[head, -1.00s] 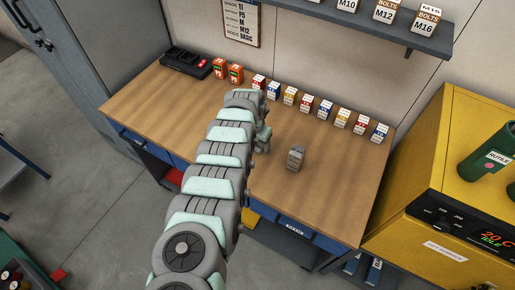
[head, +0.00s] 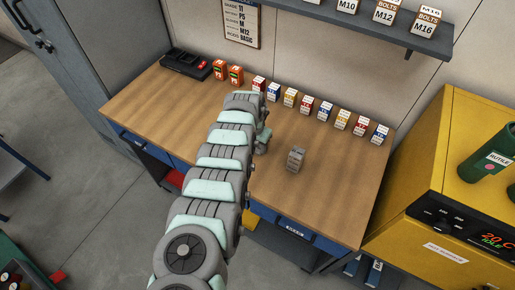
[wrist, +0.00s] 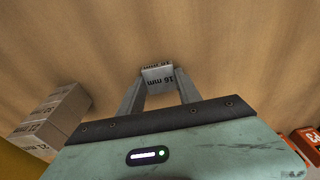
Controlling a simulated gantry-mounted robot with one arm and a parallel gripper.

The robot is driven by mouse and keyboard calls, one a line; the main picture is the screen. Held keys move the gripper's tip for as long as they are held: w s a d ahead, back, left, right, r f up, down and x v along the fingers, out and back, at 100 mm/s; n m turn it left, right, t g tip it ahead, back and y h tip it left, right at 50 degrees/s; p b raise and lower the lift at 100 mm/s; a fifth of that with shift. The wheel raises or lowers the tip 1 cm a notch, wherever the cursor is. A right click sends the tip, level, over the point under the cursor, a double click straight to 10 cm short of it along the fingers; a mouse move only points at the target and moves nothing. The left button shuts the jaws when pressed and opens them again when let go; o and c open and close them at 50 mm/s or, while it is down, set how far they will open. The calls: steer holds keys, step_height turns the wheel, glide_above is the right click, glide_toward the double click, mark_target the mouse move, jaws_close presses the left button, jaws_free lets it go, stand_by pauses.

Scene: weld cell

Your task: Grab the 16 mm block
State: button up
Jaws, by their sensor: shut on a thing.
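The 16 mm block (wrist: 157,78) is a small pale grey block with "16 mm" printed in black on its faces. In the wrist view it sits between the two fingers of my gripper (wrist: 158,84), which is shut on it. Brown wooden bench top shows behind the block; I cannot tell whether the block touches it. In the head view my gripper (head: 262,141) is partly hidden behind my arm, and the held block cannot be made out there.
Small coloured boxes (head: 307,103) line the bench's back edge. Orange boxes (head: 228,73) and a black case (head: 186,63) stand back left.

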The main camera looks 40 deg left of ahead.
jaws_close()
